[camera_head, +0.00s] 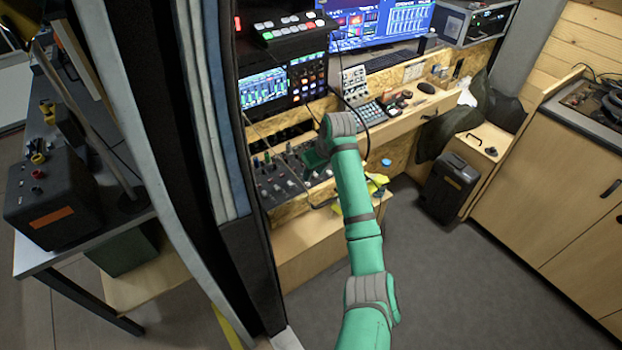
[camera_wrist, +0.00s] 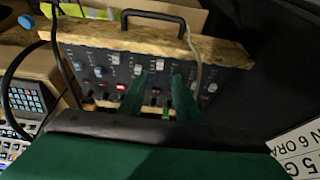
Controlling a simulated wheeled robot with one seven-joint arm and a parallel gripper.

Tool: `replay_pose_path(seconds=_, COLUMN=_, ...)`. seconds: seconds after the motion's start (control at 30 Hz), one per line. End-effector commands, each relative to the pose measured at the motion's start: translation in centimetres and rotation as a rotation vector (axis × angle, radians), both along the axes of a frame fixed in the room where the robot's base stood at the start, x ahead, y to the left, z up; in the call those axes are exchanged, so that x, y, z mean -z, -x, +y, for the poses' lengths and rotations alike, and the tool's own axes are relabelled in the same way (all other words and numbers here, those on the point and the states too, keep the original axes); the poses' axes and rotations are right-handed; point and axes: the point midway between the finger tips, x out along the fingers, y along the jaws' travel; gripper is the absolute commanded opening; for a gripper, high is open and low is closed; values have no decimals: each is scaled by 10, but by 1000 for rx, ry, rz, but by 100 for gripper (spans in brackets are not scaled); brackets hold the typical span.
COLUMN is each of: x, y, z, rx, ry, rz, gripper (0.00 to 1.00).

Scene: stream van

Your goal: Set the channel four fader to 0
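A dark control panel (camera_wrist: 95,65) with several fader caps, knobs and red-lit buttons fills the middle of the wrist view. The panel also shows in the head view (camera_head: 272,185), low in the desk and partly behind my arm. My gripper (camera_wrist: 158,80) is over the panel, its two green fingers apart with nothing clearly held between them. A small green cap (camera_wrist: 167,113) shows in the gap between the fingers. I cannot tell which fader is channel four or read its scale. In the head view my gripper (camera_head: 314,160) is over the panel, and contact is unclear.
A wooden edge with a black handle (camera_wrist: 153,17) borders the panel. Cables cross the panel's sides. A keypad unit (camera_head: 372,112) stands on the desk to the right. A dark curtain (camera_head: 185,120) hangs close on the left. Open floor (camera_head: 440,260) lies at right.

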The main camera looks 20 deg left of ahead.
Motion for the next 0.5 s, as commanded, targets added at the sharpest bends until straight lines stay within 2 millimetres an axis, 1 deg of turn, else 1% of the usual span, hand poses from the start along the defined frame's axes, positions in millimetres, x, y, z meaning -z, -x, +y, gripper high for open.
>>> replay_pose_path(seconds=0.03, x=10, y=-2, z=2, rx=1, ry=1, rz=4, gripper=30)
replay_pose_path(seconds=0.2, x=38, y=-9, z=10, rx=2, ry=1, rz=3, gripper=30)
replay_pose_path(seconds=0.4, x=61, y=-16, z=17, rx=4, ry=1, rz=2, gripper=30)
replay_pose_path(seconds=0.5, x=67, y=-18, z=19, rx=4, ry=0, rz=0, gripper=30)
